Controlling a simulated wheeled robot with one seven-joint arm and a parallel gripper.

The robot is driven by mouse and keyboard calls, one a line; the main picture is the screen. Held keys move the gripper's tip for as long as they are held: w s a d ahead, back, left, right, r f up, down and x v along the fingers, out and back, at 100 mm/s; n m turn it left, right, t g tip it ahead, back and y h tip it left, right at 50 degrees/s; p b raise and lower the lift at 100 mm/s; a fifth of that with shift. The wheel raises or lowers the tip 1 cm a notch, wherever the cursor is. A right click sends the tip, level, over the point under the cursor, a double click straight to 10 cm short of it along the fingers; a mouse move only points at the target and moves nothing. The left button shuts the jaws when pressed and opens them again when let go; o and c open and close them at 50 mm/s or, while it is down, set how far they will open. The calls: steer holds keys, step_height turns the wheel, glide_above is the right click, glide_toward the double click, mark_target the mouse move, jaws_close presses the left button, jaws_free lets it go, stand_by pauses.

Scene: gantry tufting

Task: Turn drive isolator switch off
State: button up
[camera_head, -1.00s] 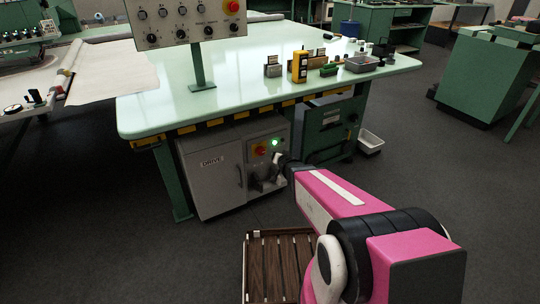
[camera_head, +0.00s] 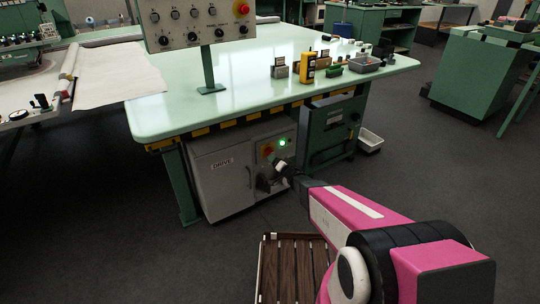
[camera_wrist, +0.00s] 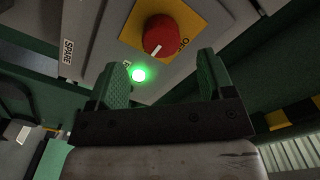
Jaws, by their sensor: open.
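The drive isolator switch is a red rotary knob (camera_wrist: 161,36) on a yellow plate, upper middle in the wrist view. Its white pointer mark is tilted, and part of the plate's lettering shows beside it. In the head view the switch (camera_head: 267,151) is a small red and yellow patch on the grey cabinet marked DRIVE (camera_head: 222,178). A green lamp (camera_wrist: 138,75) glows beside the knob. My gripper (camera_wrist: 207,75) is open and empty, its two green fingers apart from the knob, with the lamp showing near the left finger.
The pale green table top (camera_head: 180,113) overhangs the cabinet, with yellow-black striping along its edge. A green cabinet (camera_head: 333,132) stands at the right. A slatted wooden pallet (camera_head: 291,270) lies on the floor in front. A SPARE label shows in the wrist view.

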mark_target(269, 152)
steer(key=x, duration=0.6)
steer(key=shift+w+a, duration=0.3)
steer(key=c, duration=0.9)
